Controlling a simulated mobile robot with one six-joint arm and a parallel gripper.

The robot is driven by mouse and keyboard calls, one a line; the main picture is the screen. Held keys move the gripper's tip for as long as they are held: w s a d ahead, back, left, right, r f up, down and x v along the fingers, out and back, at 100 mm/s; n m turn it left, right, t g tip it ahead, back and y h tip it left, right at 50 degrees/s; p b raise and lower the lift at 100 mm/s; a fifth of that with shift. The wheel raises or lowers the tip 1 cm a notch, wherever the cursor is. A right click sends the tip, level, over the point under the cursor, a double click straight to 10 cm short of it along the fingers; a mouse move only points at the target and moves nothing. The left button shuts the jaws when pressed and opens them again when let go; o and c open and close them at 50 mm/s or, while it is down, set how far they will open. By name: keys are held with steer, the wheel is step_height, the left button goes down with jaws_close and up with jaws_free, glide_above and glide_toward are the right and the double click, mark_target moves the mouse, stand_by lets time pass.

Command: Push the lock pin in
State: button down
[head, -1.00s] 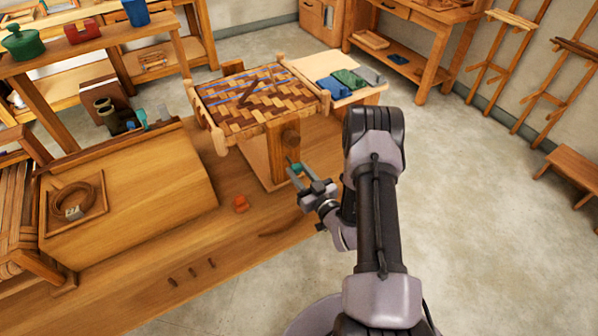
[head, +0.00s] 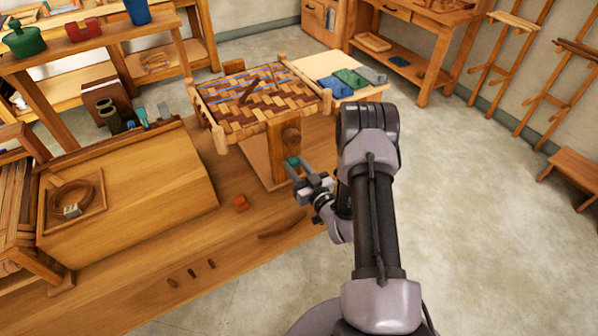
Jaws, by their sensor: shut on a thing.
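The woven bark seat (head: 262,97) sits in a wooden frame on a stand on the bench. Below its front right corner is a wooden post (head: 281,155) with a round wooden knob (head: 291,136). My gripper (head: 294,168) is low beside the post's right side, under the knob. I cannot tell whether the pin touches the post.
An orange block (head: 240,203), a curved dark tool (head: 283,225) and several short dark pegs (head: 191,273) lie on the bench (head: 225,240). A slanted wooden board (head: 130,190) stands left. A side table (head: 365,95) holds coloured cloths behind. Open floor lies right.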

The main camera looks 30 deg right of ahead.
steer(key=c, duration=1.3)
jaws_free()
steer(key=shift+w+r, duration=0.15)
steer(key=shift+w, duration=0.05)
steer(key=shift+o, duration=1.3)
steer(key=shift+w, duration=0.1)
steer(key=s+p, duration=0.3)
steer(key=s, duration=1.4)
steer(key=shift+s+d, duration=0.25)
steer(key=shift+s, duration=0.05)
